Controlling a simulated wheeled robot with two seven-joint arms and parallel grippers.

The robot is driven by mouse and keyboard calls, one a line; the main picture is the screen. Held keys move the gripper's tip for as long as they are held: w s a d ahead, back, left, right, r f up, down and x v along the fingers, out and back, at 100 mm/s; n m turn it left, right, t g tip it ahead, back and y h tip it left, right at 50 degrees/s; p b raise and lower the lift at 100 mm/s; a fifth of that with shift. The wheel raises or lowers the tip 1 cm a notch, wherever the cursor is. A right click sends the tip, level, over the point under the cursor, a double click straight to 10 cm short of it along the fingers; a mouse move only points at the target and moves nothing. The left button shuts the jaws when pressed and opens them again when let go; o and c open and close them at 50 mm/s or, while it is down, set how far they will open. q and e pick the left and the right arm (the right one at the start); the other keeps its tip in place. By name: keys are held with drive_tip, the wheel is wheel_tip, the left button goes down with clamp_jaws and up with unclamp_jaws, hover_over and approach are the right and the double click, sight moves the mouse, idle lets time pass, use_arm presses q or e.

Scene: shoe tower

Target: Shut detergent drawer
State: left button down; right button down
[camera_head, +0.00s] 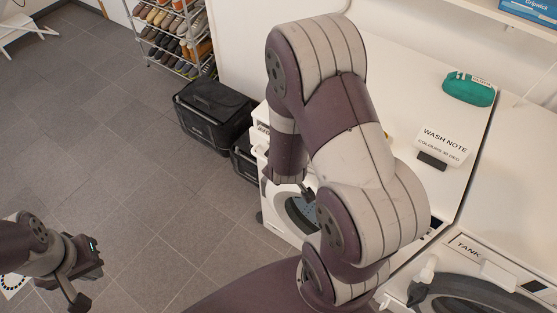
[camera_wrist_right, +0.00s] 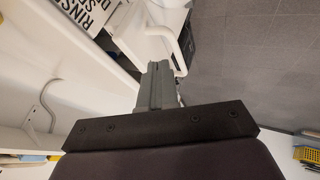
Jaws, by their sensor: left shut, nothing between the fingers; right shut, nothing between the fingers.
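A white washing machine (camera_head: 296,222) with a round door stands behind my right arm in the head view, and the arm hides much of its front. A white part with a curved handle (camera_wrist_right: 184,42) shows at the top of the right wrist view. It may be the detergent drawer, but I cannot tell how far out it is. My right gripper (camera_wrist_right: 157,82) is shut and empty, its fingertips close beside this part; contact is unclear. My left gripper (camera_head: 78,301) is shut and empty over the floor at lower left, far from the machine.
A black crate (camera_head: 212,112) stands left of the machine, near a shoe rack (camera_head: 172,35). A wash note (camera_head: 444,145) and a green pouch (camera_head: 468,89) lie on the worktop. A second machine (camera_head: 480,290) stands at lower right. The grey floor (camera_head: 120,150) at left is mostly clear.

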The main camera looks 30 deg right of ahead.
drive_tip(key=x, duration=0.5)
drive_tip(key=shift+d+f+b, duration=0.1)
drive_tip(key=shift+f+b, duration=0.1)
drive_tip(key=shift+b, duration=0.2)
drive_tip(key=shift+w+f, duration=0.25)
drive_tip(key=shift+w, duration=0.05)
